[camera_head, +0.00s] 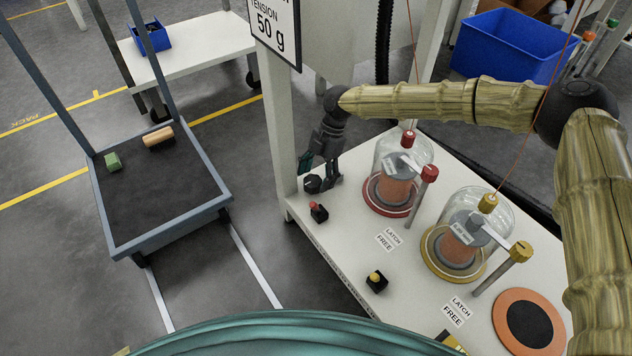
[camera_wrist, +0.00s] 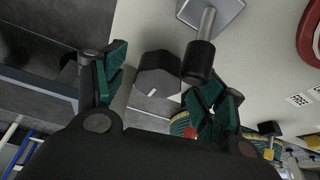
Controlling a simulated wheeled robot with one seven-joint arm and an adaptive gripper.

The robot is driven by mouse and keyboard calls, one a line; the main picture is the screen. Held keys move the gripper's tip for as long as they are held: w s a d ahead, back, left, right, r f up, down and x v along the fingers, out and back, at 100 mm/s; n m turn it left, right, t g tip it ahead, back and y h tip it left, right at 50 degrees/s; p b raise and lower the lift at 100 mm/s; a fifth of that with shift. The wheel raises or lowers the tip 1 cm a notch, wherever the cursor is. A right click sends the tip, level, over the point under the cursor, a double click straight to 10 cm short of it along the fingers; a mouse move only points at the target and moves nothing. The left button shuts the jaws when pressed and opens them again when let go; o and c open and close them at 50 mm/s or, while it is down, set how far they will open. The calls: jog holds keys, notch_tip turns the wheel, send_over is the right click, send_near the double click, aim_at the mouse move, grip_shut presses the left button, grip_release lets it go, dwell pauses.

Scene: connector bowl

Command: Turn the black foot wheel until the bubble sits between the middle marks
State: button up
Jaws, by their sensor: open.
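The black foot wheel (camera_wrist: 158,75) is a faceted dark knob with a short white mark on its face. In the wrist view it lies between the two green-padded fingers of my gripper (camera_wrist: 157,92), which is open; contact with the wheel cannot be made out. In the head view my gripper (camera_head: 318,167) hangs over the table's left end, with the wheel (camera_head: 314,184) just below it. I cannot make out the bubble or its marks in either view.
A black-capped grey post (camera_wrist: 200,55) stands close beside the wheel. The white table (camera_head: 345,235) also holds a red-knobbed glass jar (camera_head: 403,165), a yellow-knobbed jar (camera_head: 468,235) and a red-button box (camera_head: 318,212). A cart (camera_head: 165,240) stands left on open floor.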

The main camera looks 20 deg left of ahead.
jog(key=shift+s+f, duration=0.15)
jog(key=shift+f, duration=0.3)
jog(key=c, duration=1)
jog(key=shift+s+r+p, duration=0.1)
jog(key=shift+r+p, duration=0.2)
jog(key=shift+p, duration=0.65)
jog(key=shift+c, duration=0.2)
jog(key=shift+m+p, duration=0.3)
jog(key=shift+p, duration=0.1)
jog(key=m+p, duration=0.1)
jog(key=p, duration=0.3)
jog(key=shift+s+y, duration=0.1)
jog(key=shift+y, duration=0.3)
jog(key=m+p, duration=0.2)
jog(key=p, duration=0.1)
jog(key=shift+s+d+f+t+y, duration=0.1)
jog(key=shift+t+y, duration=0.2)
jog(key=shift+t, duration=0.1)
jog(key=shift+f+m+p, duration=0.15)
jog(key=shift+m+p, duration=0.25)
jog(key=shift+m, duration=0.1)
